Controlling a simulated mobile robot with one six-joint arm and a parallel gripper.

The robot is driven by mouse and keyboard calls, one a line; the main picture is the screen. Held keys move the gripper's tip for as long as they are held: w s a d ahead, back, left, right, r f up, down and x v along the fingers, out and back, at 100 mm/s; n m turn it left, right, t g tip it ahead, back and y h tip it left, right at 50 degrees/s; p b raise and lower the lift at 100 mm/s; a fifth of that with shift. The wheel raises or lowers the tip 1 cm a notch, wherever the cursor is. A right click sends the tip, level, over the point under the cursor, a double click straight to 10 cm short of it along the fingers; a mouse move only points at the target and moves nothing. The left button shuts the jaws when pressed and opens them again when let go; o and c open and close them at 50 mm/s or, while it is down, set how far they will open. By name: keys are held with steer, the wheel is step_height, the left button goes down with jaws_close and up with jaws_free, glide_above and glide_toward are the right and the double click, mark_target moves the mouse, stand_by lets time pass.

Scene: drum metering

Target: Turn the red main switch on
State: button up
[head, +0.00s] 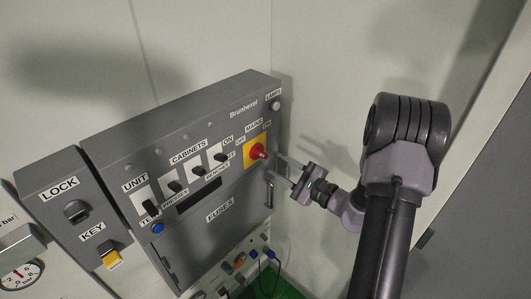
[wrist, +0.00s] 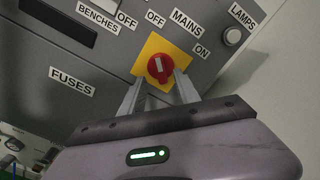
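The red main switch (head: 257,151) is a round red knob on a yellow square plate at the upper right of the grey panel, below the MAINS label. In the wrist view the red knob (wrist: 160,67) has a white mark running roughly up and down the picture, in line with the OFF label (wrist: 155,18) above it. The ON label (wrist: 201,51) is to its right. My gripper (head: 276,168) is just right of the switch. In the wrist view my gripper's fingers (wrist: 160,82) are apart, with tips near the knob's lower left and right; contact cannot be told.
Several black switches (head: 174,186) sit left of the main switch. A LAMPS button (head: 276,105) is at the panel's upper right. A grey LOCK and KEY box (head: 76,210) stands left. Cables and sockets (head: 262,254) are below. A pale wall is close on the right.

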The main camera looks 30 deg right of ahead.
mark_target(264, 156)
steer(key=x, duration=0.6)
steer(key=shift+p, duration=0.35)
steer(key=shift+s, duration=0.1)
steer(key=shift+d, duration=0.1)
jaws_close()
